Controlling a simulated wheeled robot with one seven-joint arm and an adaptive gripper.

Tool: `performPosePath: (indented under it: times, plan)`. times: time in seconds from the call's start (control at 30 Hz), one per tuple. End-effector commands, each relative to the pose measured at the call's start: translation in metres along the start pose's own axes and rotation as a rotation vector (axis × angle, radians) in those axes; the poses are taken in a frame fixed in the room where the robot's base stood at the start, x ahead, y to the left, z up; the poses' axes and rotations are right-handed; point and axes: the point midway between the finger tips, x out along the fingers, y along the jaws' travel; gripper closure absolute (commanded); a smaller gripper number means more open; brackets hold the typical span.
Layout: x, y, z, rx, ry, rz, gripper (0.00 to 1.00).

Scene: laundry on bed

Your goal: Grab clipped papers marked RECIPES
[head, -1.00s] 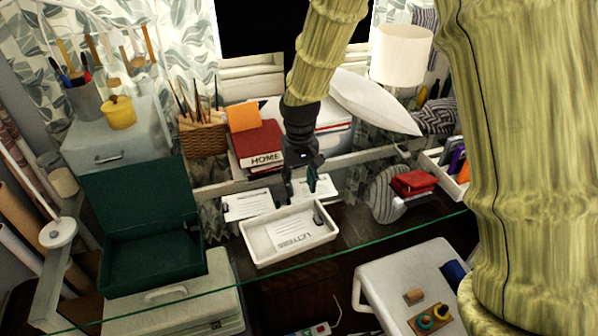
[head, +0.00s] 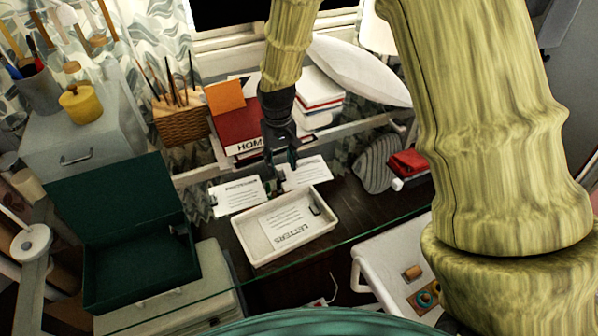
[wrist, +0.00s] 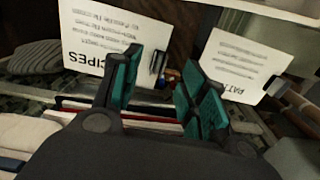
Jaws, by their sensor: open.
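The clipped papers marked RECIPES (wrist: 110,40) lie at the upper left in the wrist view, with the end of the word showing as "CIPES" and a dark clip on their right edge. In the head view they are the right-hand sheet (head: 306,172). A second clipped sheet, marked "PATT..." (wrist: 242,62), lies to the right in the wrist view; it is the left sheet (head: 237,196) in the head view. My gripper (head: 281,181) is low by the gap between the sheets. Its teal fingers (wrist: 162,62) are open, with the RECIPES clip seen between them; contact is unclear.
A white tray (head: 258,254) with papers marked LETTERS stands in front of the sheets. Red and white books (head: 236,130) stand close behind my gripper. A green open box (head: 140,290) is at left, and a grey striped item (head: 374,172) at right.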

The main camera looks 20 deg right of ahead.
Motion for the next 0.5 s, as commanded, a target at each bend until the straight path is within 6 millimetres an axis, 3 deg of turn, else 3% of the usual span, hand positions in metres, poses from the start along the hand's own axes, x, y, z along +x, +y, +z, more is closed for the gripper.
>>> performPosePath:
  times: [0.17, 0.5]
  plan:
    - [0.007, 0.000, 0.002, 0.000, -0.001, 0.000, 0.57]
    - [0.043, 0.001, 0.001, -0.001, -0.003, 0.001, 0.57]
